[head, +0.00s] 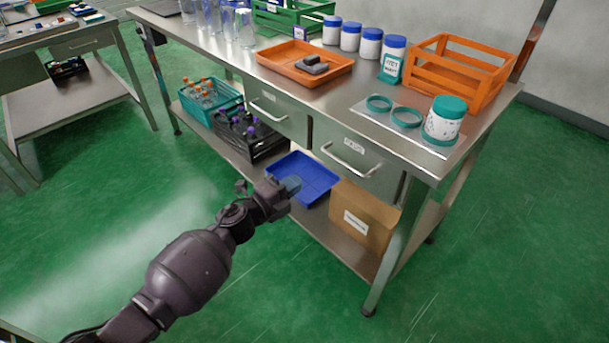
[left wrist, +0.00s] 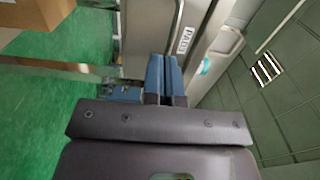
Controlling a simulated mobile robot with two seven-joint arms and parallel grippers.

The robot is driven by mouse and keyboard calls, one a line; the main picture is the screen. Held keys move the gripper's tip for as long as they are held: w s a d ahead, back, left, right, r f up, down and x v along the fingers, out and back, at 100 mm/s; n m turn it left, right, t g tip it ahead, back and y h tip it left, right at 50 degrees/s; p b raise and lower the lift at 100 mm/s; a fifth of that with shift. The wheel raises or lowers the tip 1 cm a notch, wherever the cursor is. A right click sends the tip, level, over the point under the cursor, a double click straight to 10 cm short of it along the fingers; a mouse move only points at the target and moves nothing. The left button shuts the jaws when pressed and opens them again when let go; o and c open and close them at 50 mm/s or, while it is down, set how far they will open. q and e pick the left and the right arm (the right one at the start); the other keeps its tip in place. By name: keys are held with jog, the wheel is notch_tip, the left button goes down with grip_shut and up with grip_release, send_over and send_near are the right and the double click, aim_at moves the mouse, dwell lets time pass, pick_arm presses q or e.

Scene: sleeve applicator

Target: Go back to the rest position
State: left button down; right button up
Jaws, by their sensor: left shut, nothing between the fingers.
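My left gripper (head: 292,185) reaches in from the lower left in the head view, in front of the workbench and near the blue tray on its lower shelf. In the left wrist view its two blue fingers (left wrist: 165,75) are together with nothing between them. Beyond the fingers is a grey drawer front with a label (left wrist: 182,41). My right gripper does not show in either view.
The steel workbench (head: 425,165) carries an orange tray (head: 345,67), an orange crate (head: 500,75), white jars with blue lids and a green-lidded jar (head: 444,120). Its lower shelf holds the blue tray (head: 318,172), a cardboard box (head: 362,218) and bottle crates.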

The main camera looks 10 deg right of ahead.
pick_arm(q)
jog(key=shift+s+a, duration=0.25)
jog(key=shift+a, duration=0.05)
notch_tip(320, 180, up, 7)
jog(key=w+a+n+t+y, duration=0.2)
jog(key=a+n+t+y, duration=0.15)
jog(key=n, duration=0.45)
jog(key=s+a+n+t+y+p, duration=0.2)
jog(key=s+a+n+y+p, duration=0.15)
jog(key=s+a+n, duration=0.45)
jog(key=s+a+f+n+g+y+p, duration=0.1)
jog(key=s+a+f+n+y+p, duration=0.1)
jog(key=s+a, duration=0.4)
jog(key=s+a+f+n+g+y+p, duration=0.2)
jog(key=s+a, duration=0.5)
jog(key=s, duration=1)
jog(key=s+a+f+n+g+y+p, duration=0.2)
jog(key=s+a+f+n, duration=0.3)
jog(key=s, duration=0.7)
jog(key=a+n+y, duration=0.1)
jog(key=a+n, duration=0.1)
jog(key=shift+n+y, duration=0.3)
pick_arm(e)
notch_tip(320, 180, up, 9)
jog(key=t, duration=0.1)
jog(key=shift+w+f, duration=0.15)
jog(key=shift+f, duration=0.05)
